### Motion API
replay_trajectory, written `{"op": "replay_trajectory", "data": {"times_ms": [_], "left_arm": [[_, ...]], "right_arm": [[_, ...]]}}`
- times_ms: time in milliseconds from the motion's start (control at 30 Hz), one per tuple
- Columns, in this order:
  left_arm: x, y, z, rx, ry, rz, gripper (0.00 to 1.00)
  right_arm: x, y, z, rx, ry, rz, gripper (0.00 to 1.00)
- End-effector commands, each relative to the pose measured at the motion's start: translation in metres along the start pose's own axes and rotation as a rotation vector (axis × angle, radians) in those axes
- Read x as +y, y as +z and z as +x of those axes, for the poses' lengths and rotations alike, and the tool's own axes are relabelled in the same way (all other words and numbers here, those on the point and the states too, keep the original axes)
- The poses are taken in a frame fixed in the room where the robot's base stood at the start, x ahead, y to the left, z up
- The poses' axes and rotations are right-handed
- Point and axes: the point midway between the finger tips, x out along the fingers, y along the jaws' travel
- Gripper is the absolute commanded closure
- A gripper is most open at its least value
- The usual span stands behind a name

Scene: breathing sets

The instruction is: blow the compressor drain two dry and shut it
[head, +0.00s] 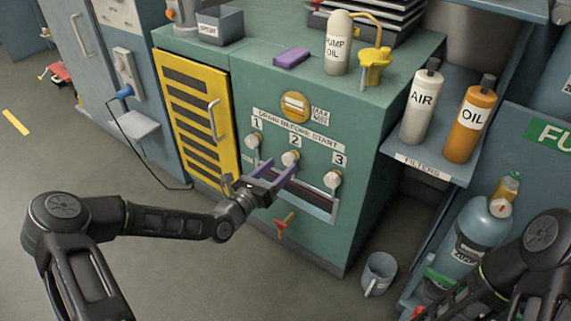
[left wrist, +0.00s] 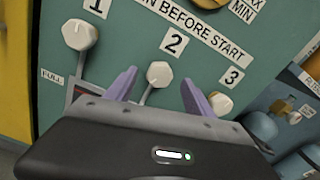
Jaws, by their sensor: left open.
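The green compressor cabinet (head: 300,85) has three white drain knobs under the labels 1, 2 and 3. Drain knob two (head: 290,158) is in the middle; it also shows in the left wrist view (left wrist: 159,75). Drain knob one (head: 253,141) is to its left and drain knob three (head: 332,180) to its right. My left gripper (head: 279,172) is open, its purple fingers pointing at knob two. In the left wrist view the fingers (left wrist: 156,88) stand on either side of knob two, apart from it. Whether any drain is open cannot be told. My right gripper is not visible.
A tray (head: 325,208) sits below the knobs, above a red-handled valve (head: 285,224). A yellow vented door (head: 202,125) is at left. AIR (head: 421,104) and OIL (head: 469,123) bottles stand on the right shelf.

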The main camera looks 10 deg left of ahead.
Motion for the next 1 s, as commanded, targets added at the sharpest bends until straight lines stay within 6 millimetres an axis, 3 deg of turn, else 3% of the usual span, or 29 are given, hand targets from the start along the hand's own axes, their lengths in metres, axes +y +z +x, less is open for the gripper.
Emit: {"op": "replay_trajectory", "data": {"times_ms": [200,567,1000], "left_arm": [[0.000,-0.001,0.029,0.000,-0.001,0.002,0.38],[0.000,0.000,0.035,0.000,0.000,0.000,0.38],[0.000,0.000,0.035,0.000,0.000,0.000,0.74]], "right_arm": [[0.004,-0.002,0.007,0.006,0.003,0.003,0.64],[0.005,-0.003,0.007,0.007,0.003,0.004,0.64],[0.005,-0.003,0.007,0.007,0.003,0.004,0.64]]}}
